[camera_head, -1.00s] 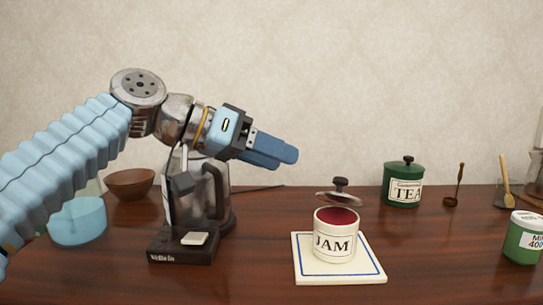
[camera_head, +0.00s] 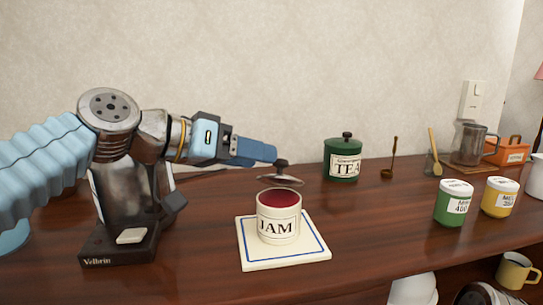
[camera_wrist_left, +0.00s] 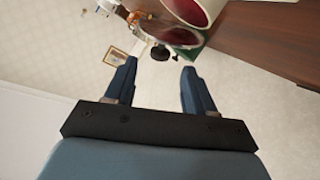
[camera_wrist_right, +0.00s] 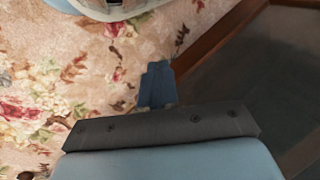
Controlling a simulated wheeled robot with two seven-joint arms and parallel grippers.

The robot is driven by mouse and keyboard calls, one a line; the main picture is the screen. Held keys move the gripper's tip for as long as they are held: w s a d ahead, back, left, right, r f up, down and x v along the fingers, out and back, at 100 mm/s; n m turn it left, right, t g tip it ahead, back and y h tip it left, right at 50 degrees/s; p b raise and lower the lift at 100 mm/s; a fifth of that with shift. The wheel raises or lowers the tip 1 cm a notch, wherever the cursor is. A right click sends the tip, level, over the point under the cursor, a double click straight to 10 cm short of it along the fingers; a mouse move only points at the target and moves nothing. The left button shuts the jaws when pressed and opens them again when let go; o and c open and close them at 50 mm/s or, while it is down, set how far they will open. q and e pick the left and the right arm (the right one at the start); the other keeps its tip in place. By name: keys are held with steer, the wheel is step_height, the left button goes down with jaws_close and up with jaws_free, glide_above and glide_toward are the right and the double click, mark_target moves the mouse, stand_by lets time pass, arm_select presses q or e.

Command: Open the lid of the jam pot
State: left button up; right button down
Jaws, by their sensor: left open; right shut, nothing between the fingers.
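The white jam pot (camera_head: 278,225), labelled JAM, stands upright with its red inside showing. Its lid (camera_head: 284,181), with a dark knob (camera_head: 281,163), is raised at the pot's back rim, leaving the mouth uncovered. My left gripper (camera_head: 272,155) is open, its fingertips at the knob's left in the head view. In the left wrist view the knob (camera_wrist_left: 160,53) shows between and just beyond the open fingertips (camera_wrist_left: 158,65); I cannot tell if they touch. The pot (camera_wrist_left: 197,8) is partly cut off there. My right gripper (camera_wrist_right: 158,68) is shut and empty, seen only in its wrist view.
The pot stands on a white, blue-lined board (camera_head: 256,262) on the wooden counter (camera_head: 365,235). A green TEA canister (camera_head: 342,165) stands behind right. Green (camera_head: 454,205) and yellow (camera_head: 500,198) jars are farther right. A dark coffee maker (camera_head: 120,245) is left. Floral carpet (camera_wrist_right: 60,85) shows below my right gripper.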

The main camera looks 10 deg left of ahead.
mark_target(281, 172)
arm_select(q)
steer(key=shift+x, duration=2.3)
jaws_close()
